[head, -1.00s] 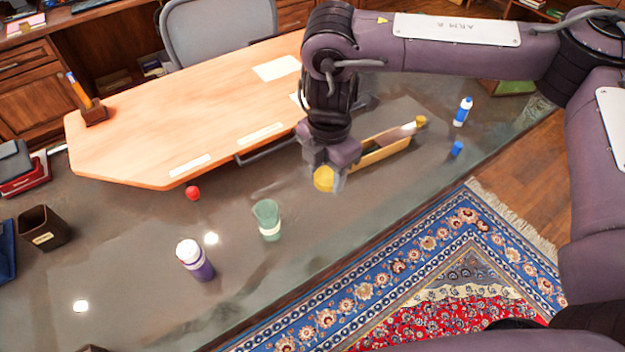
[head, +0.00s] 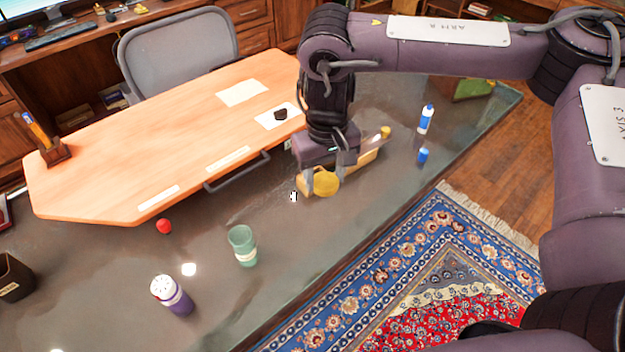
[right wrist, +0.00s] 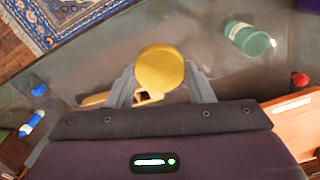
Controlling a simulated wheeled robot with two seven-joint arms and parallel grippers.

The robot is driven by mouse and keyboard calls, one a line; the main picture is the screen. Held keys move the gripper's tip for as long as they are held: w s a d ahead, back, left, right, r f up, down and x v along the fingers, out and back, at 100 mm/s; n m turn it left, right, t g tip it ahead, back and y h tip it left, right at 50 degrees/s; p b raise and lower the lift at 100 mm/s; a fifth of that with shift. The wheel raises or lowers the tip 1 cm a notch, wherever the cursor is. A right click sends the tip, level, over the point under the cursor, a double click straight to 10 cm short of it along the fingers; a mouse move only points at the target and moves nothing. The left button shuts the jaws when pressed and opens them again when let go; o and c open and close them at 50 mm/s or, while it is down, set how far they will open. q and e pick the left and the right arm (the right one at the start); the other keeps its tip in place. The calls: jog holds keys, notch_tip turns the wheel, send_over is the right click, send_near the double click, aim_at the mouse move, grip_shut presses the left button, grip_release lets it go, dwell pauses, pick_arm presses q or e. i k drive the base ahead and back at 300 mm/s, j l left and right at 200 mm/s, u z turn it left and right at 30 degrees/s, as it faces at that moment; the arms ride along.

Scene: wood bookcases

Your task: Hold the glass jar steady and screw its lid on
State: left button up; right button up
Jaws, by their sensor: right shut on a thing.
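A green-tinted glass jar (head: 243,247) with a pale label stands upright and open-topped on the dark glossy desk, left of my right gripper in the head view. It also shows in the right wrist view (right wrist: 250,40), at the upper right. My right gripper (head: 326,185) is shut on a round yellow lid (right wrist: 160,68), one finger on each side of its rim. The lid (head: 326,180) is held apart from the jar, in front of a tan wooden tray in the head view. My left gripper is not in view.
A purple shaker bottle (head: 172,297) and a red ball (head: 164,226) are left of the jar. The long tan tray (head: 366,163) lies behind the lid. A blue-white bottle (head: 426,119) and blue cup-like object (head: 423,156) stand right. Desk around the jar is clear.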

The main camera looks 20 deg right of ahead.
aim_at(240, 237)
jog(key=u, duration=0.55)
jog(key=l+u, duration=0.4)
jog(key=k+l+u, duration=0.1)
jog(key=l+u, duration=0.3)
jog(key=k+l+u, duration=0.1)
jog(key=l+u, duration=0.35)
jog(key=k+l, duration=0.15)
jog(key=l, duration=0.2)
jog(key=k+l, duration=0.15)
jog(key=l, duration=0.2)
jog(key=k+l, duration=0.15)
jog(key=l, duration=0.2)
jog(key=i+u, duration=0.05)
